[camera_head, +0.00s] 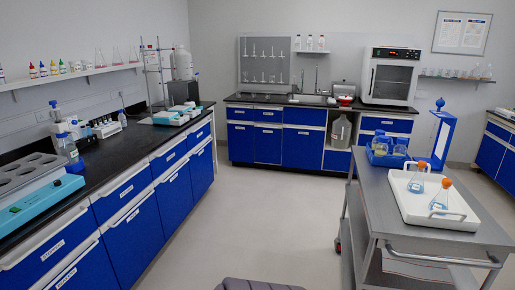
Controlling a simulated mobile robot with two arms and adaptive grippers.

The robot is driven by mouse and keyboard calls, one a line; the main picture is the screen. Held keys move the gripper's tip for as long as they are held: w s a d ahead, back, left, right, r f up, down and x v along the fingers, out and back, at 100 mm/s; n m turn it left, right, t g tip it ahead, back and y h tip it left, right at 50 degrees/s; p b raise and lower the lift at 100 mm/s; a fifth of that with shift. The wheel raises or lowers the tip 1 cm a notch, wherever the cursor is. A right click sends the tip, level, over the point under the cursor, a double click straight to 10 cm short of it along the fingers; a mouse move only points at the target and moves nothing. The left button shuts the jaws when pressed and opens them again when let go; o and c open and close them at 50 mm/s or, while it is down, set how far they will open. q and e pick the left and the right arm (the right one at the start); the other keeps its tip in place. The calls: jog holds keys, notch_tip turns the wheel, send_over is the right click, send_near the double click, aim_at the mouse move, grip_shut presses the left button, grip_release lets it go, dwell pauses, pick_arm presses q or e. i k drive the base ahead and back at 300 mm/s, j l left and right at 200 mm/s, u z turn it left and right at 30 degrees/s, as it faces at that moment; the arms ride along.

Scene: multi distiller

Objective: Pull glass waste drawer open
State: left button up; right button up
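Blue drawers and cupboards with white labels run under the left bench, such as one drawer (122,190), and all look shut. The back bench also has blue drawer fronts, one at its left (240,113) and one right of centre (386,125), which also look shut. The labels are too small to read, so I cannot tell which front is the glass waste drawer. Neither of my grippers is in view.
A grey cart (400,225) stands at the right with a white tray (408,205) holding two orange-capped flasks, and a blue basket (376,158) of glassware. Open floor (270,215) lies between cart and left bench. A white oven (391,75) stands on the back bench.

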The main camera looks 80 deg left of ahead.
aim_at(268, 137)
jog(key=u, duration=2.7)
jog(key=i, duration=4.6)
jog(key=l+z, duration=0.05)
jog(key=l, duration=0.15)
